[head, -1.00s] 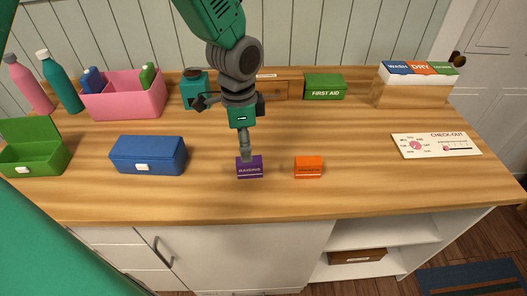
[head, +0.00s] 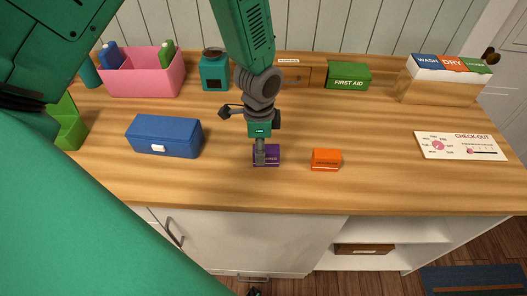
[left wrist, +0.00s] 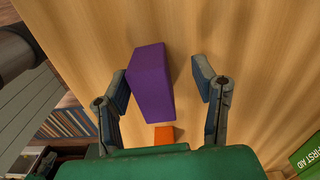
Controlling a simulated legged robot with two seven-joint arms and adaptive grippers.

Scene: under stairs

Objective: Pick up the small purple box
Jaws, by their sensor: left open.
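The small purple box (head: 272,160) sits on the wooden counter, left of a small orange box (head: 326,160). My left gripper (head: 260,152) is over it from above, and a finger hides part of its top. In the left wrist view the purple box (left wrist: 150,80) lies between the two spread fingers of my left gripper (left wrist: 161,82). The left finger is close beside the box, and a gap shows on the right side. I cannot tell whether either finger touches it. My right gripper is not in view.
A blue case (head: 165,137) stands left on the counter (head: 380,185). Behind are a pink bin (head: 145,78), a teal canister (head: 214,73) and a green first aid box (head: 348,76). A check-out card (head: 460,146) lies right. The counter's front edge is near.

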